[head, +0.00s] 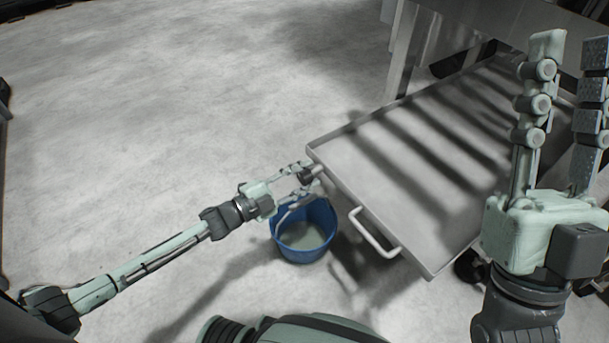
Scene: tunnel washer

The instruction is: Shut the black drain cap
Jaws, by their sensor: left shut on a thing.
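The black drain cap (306,176) sits at the near left corner of a metal tray (432,272), on a short spout. My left gripper (304,174) is at that corner with its fingers around the cap, shut on it. The fingers partly hide the cap, so how far it is turned cannot be told. My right gripper (566,75) is raised at the right edge of the view, over the tray, its two fingers apart with nothing between them.
A blue bucket (301,253) with greyish contents stands on the floor below the spout. The tray has a handle (372,235) on its near side. A metal frame (402,50) stands behind. The floor at left is clear.

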